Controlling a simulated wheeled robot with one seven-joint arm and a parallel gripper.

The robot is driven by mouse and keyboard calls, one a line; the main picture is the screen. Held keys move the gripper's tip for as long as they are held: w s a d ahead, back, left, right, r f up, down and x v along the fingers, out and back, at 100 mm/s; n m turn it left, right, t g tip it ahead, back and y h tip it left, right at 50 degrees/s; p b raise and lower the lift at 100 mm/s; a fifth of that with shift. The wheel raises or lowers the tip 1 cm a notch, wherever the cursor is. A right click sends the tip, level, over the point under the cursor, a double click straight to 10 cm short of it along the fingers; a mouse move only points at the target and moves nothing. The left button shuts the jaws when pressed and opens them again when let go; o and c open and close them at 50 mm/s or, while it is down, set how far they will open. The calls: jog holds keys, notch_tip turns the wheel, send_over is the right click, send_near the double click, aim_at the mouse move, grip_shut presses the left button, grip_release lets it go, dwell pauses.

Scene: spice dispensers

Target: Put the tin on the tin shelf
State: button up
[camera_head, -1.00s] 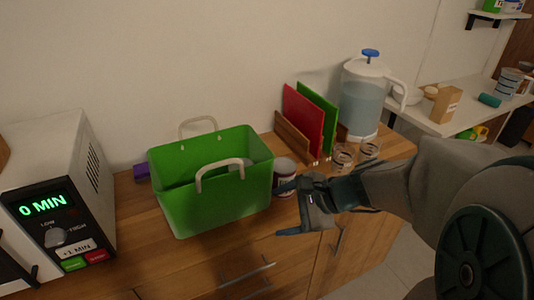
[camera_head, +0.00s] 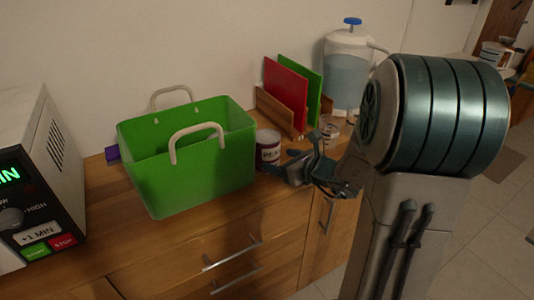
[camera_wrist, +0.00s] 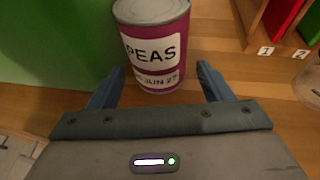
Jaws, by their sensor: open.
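The tin (camera_head: 268,147) is a purple can with a white label reading PEAS. It stands upright on the wooden counter, just right of the green basket. In the wrist view the tin (camera_wrist: 152,45) stands ahead of my gripper, between the lines of the two fingers and a little beyond their tips. My gripper (camera_head: 283,165) is open and empty, low over the counter's front edge at the tin's near side. It also shows in the wrist view (camera_wrist: 157,80). I cannot make out the tin shelf for certain.
The green basket (camera_head: 190,165) with pale handles stands close left of the tin. A rack with red (camera_head: 284,93) and green boards (camera_head: 314,90), glasses (camera_head: 329,130) and a water jug (camera_head: 346,70) stand to the right. A microwave (camera_head: 50,150) is at far left.

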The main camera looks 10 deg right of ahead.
jog(key=x, duration=0.6)
jog(key=shift+w+a+r, duration=0.2)
jog(key=shift+a+r, duration=0.1)
jog(key=shift+c, duration=0.3)
jog(key=c, duration=1)
jog(key=shift+r, duration=0.1)
